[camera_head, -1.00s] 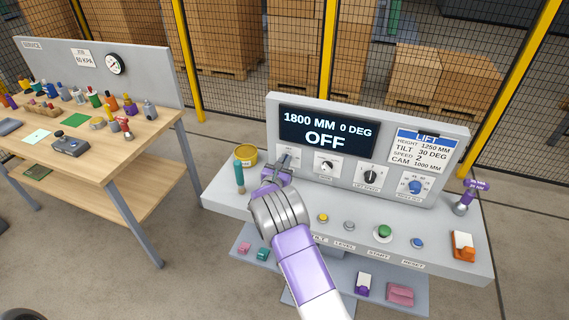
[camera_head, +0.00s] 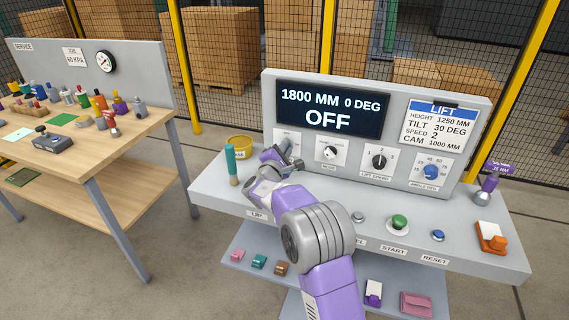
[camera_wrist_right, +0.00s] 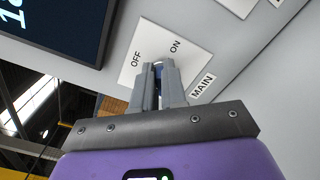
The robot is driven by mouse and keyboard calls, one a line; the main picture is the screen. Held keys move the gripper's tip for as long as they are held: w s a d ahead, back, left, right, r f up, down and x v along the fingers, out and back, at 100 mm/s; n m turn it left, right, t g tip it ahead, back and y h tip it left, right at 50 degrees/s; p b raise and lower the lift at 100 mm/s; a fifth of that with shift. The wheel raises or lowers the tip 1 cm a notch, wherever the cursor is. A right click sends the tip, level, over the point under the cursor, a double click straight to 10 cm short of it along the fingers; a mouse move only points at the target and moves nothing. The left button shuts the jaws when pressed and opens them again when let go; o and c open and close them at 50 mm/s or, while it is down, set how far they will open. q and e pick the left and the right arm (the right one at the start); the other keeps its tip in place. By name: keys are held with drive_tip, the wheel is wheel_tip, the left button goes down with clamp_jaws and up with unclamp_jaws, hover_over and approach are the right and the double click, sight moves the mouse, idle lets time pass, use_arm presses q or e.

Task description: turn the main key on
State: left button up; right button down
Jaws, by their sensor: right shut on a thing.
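The main key (camera_wrist_right: 158,68) sits on a white plate (camera_wrist_right: 185,50) marked OFF, ON and MAIN in the right wrist view. Only a small bluish part of it shows between the fingers. My right gripper (camera_wrist_right: 160,82) is shut on it, its fingers close to the plate and between the OFF and ON marks. In the head view my right gripper (camera_head: 284,157) is at the leftmost plate of the console (camera_head: 375,185), and hides the key. The display (camera_head: 331,110) reads 1800 MM, 0 DEG and OFF. My left gripper is not in view.
A mode knob (camera_head: 330,153), a lift speed knob (camera_head: 379,162) and a blue angle knob (camera_head: 431,171) are right of the gripper. A teal-handled tool (camera_head: 231,163) and a yellow tub (camera_head: 240,146) stand left of it. A green start button (camera_head: 399,222) is in front.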

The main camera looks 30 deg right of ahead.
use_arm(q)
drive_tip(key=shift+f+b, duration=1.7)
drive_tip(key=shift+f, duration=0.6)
use_arm(e)
drive_tip(key=shift+s+f+m, duration=0.1)
drive_tip(key=shift+f+m, duration=0.1)
drive_tip(key=shift+m, duration=1.6)
drive_tip(key=shift+f+m, duration=0.15)
drive_tip(key=shift+m, duration=1.65)
drive_tip(key=c, duration=1.2)
unclamp_jaws()
use_arm(q)
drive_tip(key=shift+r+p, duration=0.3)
drive_tip(key=shift+p, duration=0.05)
use_arm(e)
drive_tip(key=shift+v, duration=3.75)
